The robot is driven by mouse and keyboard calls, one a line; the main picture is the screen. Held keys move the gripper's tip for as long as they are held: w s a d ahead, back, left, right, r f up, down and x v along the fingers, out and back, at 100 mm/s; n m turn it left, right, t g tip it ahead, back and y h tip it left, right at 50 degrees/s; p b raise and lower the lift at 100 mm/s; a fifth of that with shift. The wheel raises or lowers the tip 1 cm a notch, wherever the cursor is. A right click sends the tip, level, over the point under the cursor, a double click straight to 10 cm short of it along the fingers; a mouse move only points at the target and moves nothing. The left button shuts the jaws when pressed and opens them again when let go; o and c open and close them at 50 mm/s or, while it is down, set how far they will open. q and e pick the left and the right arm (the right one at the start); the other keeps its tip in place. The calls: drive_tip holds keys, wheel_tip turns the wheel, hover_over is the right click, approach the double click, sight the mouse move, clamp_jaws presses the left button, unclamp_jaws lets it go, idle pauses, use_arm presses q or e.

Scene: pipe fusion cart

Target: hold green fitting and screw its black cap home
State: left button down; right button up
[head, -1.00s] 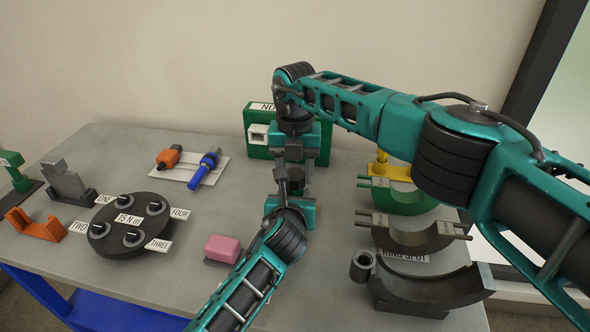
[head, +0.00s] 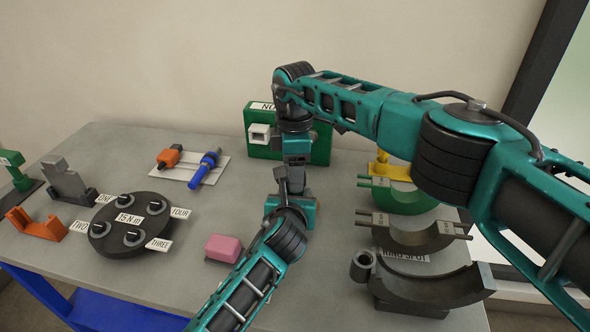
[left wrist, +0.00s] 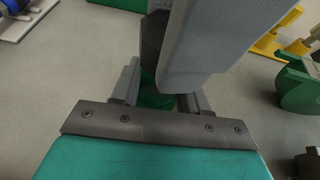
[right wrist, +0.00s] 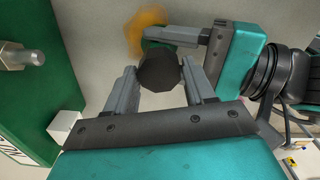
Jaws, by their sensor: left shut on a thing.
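My left gripper (left wrist: 155,100) is shut on the green fitting (left wrist: 150,88), which shows only in part between its fingers. The black cap (right wrist: 160,72) sits on the fitting; a bit of it also shows in the left wrist view (left wrist: 153,38). My right gripper (right wrist: 158,75) points down from above, its fingers apart on either side of the cap. The cap looks slightly clear of the left finger; contact with the right one is unclear. In the head view, the two grippers meet above the table and hide the cap and fitting.
A green box with a white socket (head: 258,134) stands just behind the grippers. Half-ring cradles (head: 415,237) stand to the right. A pink block (head: 223,248), a black dial disc (head: 128,240) and a tool tray (head: 213,176) lie to the left. The table between is clear.

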use_arm(q)
drive_tip(key=shift+f, duration=0.1)
use_arm(e)
drive_tip(key=o, duration=0.4)
wheel_tip(320, 180, up, 12)
idle(0.4)
use_arm(q)
drive_tip(key=shift+c, duration=2.4)
unclamp_jaws()
drive_tip(key=v, duration=1.3)
use_arm(e)
drive_tip(key=shift+r, duration=0.15)
